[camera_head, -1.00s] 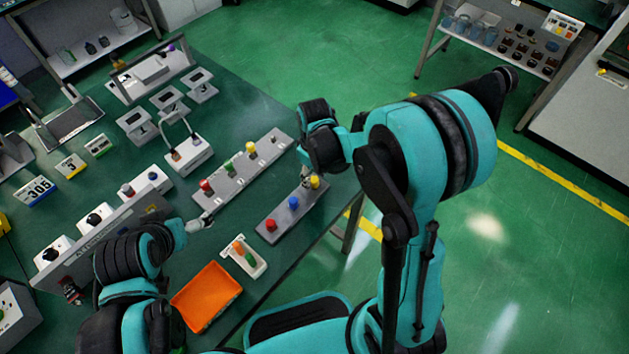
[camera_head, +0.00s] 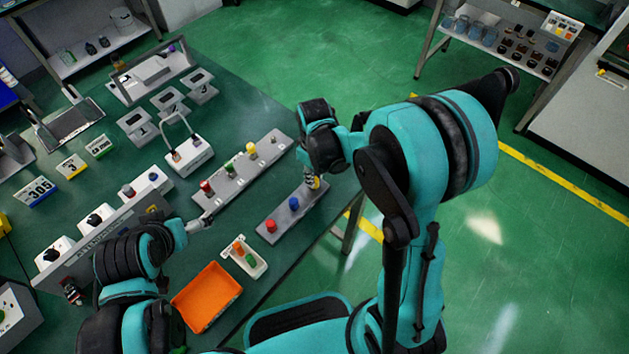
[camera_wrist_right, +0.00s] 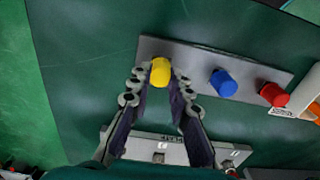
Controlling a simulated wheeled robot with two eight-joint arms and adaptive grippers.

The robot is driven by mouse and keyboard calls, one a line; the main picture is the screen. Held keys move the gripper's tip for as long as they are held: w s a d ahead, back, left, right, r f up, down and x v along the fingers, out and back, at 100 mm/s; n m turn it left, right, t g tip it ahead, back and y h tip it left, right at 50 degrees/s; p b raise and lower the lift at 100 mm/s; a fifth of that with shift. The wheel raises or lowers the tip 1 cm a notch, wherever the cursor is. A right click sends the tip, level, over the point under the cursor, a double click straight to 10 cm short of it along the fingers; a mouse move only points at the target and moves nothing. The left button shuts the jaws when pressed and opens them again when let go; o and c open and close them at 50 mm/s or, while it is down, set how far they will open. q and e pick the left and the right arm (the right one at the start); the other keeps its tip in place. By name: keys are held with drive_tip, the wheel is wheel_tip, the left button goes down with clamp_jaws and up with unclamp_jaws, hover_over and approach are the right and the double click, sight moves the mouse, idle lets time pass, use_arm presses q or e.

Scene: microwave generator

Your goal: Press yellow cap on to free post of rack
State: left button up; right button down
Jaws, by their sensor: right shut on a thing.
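The yellow cap (camera_head: 315,183) is at the right end of the near grey rack (camera_head: 282,213). My right gripper (camera_head: 312,178) is shut on it, partly covering it. In the right wrist view the yellow cap (camera_wrist_right: 160,72) sits between the fingertips (camera_wrist_right: 158,78), over the end of the rack plate. I cannot tell whether it is lifted. The far rack (camera_head: 225,186) holds a red, a green and a yellow cap, and a bare post (camera_head: 274,139) at its right end. My left gripper (camera_head: 200,223) is near the far rack's left end; its jaws are too small to read.
A blue cap (camera_head: 294,203) and a red cap (camera_head: 271,225) stand on the near rack. An orange tray (camera_head: 207,297) and a white holder (camera_head: 244,258) with orange and green pieces lie at the front. A handled box (camera_head: 189,156) stands behind the far rack.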

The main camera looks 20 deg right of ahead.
drive_tip(key=shift+r+p, duration=2)
drive_tip(key=shift+r, duration=0.8)
drive_tip(key=m, duration=0.2)
drive_tip(key=d+f+m, duration=0.1)
drive_tip(key=m, duration=0.1)
drive_tip(key=f+m, duration=0.1)
drive_tip(key=m, duration=0.1)
drive_tip(key=shift+s+d, duration=0.2)
drive_tip(key=shift+d, duration=0.2)
